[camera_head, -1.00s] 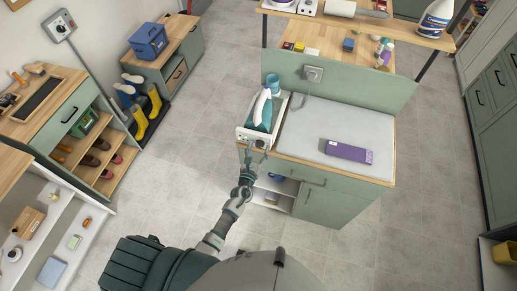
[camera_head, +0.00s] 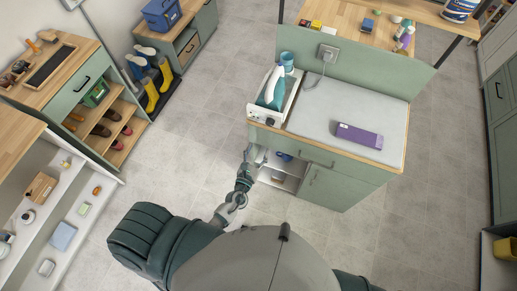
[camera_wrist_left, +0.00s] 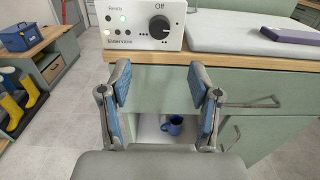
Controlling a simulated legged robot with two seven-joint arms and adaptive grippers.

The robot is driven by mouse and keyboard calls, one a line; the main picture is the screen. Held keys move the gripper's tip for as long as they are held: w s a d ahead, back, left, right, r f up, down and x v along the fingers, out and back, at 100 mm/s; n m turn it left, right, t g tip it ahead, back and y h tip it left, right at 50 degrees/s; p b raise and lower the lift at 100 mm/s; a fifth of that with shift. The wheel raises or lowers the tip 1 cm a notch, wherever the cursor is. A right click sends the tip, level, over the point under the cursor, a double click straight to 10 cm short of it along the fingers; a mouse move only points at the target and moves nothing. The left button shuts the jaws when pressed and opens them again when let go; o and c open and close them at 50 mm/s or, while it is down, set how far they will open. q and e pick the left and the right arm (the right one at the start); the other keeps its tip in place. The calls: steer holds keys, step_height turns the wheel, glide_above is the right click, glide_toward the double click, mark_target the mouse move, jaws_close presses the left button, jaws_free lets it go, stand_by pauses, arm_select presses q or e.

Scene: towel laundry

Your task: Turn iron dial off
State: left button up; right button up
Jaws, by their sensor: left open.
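The iron (camera_head: 273,88), teal and white, rests on its white base station (camera_head: 260,114) at the left end of the ironing cabinet. In the left wrist view the station's front panel (camera_wrist_left: 146,35) faces me, with a black dial (camera_wrist_left: 160,27). The word "Off" is above the dial and its white mark points about straight up. Two lights beside it glow, one green and one whitish. My left gripper (camera_head: 252,155) is open and empty, in front of and below the panel, apart from the dial. Its two blue-padded fingers (camera_wrist_left: 162,98) show in the wrist view. My right gripper is not in view.
The cabinet's wooden top edge (camera_wrist_left: 231,59) and a drawer handle (camera_wrist_left: 252,104) lie close by. A blue mug (camera_wrist_left: 174,124) stands on the open shelf below. The floor left of the cabinet is clear.

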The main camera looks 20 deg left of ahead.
arm_select(q)
steer(key=s+a+m+h+b, duration=0.2)
steer(key=s+m, duration=0.1)
steer(key=s, duration=0.2)
steer(key=p, duration=0.3)
glide_toward(269, 124)
steer(key=w, duration=0.6)
steer(key=w+d, duration=0.1)
steer(key=w, duration=0.2)
steer(key=shift+s+b, duration=0.1)
steer(key=shift+b, duration=0.2)
steer(key=c, duration=1.1)
